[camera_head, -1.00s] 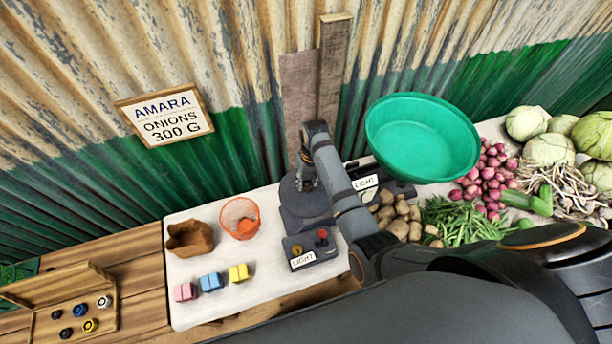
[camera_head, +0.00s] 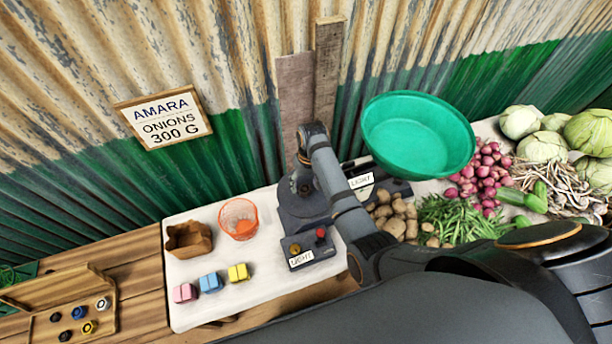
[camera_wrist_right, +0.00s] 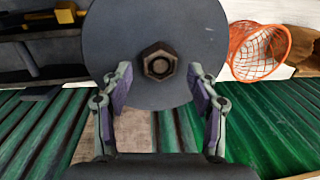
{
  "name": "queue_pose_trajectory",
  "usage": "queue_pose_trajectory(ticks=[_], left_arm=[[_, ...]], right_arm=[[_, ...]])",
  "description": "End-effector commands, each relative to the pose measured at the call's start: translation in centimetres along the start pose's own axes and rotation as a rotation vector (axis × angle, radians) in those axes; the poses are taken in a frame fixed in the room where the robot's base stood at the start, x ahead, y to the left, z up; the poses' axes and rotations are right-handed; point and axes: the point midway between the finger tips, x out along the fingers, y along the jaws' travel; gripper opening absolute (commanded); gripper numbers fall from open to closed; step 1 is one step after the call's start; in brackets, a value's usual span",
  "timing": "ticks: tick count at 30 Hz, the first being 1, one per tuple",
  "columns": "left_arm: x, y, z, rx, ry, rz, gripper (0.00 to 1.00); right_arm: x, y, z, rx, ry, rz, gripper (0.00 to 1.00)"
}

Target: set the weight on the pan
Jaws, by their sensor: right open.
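The balance's round dark grey pan (camera_head: 288,191) is at the left end of the scale on the white table, partly hidden by my right arm. In the right wrist view the pan (camera_wrist_right: 125,30) shows as a flat disc. A dark hexagonal weight (camera_wrist_right: 159,62) with a round top sits near its middle. My right gripper (camera_wrist_right: 160,84) is open, its two fingers apart on either side below the weight, with nothing between them. In the head view the right gripper (camera_head: 304,172) is small and partly hidden above the pan. My left gripper is not in view.
A green bowl (camera_head: 417,135) is on the balance's right side, with vegetables beyond. An orange mesh basket (camera_head: 239,219), a brown bag (camera_head: 188,240) and coloured blocks (camera_head: 211,283) are left of the balance. A wooden case (camera_head: 104,324) holds several weights. A corrugated wall stands behind.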

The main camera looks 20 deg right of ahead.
Motion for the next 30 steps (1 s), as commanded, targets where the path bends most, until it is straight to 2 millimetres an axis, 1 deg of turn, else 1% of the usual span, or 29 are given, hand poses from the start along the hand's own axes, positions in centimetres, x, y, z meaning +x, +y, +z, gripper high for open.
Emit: queue_pose_trajectory(ticks=[2, 5, 9, 12, 13, 14, 15, 18, 30], left_arm=[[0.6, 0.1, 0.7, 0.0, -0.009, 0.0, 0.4], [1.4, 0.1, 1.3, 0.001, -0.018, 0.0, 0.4], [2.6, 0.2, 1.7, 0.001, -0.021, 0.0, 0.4], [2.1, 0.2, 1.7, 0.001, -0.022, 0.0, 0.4], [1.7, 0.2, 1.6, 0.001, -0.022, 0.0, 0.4], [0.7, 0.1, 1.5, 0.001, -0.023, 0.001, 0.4], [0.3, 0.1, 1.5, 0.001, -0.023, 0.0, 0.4], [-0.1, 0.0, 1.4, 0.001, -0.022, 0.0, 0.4], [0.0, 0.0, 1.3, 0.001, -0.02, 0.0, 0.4]], right_arm=[[-1.2, 0.0, -0.2, 0.0, 0.005, 0.0, 0.6], [-3.6, 0.0, -0.2, 0.0, 0.008, 0.0, 0.6], [-7.2, 0.0, -0.1, 0.0, 0.007, 0.0, 0.6], [-9.8, 0.0, -0.1, 0.0, 0.005, 0.0, 0.6], [-10.6, -0.1, -0.1, 0.0, 0.003, 0.0, 0.6], [-11.3, -0.1, 0.0, 0.0, 0.001, 0.0, 0.6], [-11.7, -0.1, 0.0, 0.0, 0.001, 0.0, 0.6], [-12.1, -0.1, -0.1, 0.0, 0.002, 0.0, 0.6], [-12.0, 0.0, -0.1, 0.0, 0.004, 0.0, 0.6]])
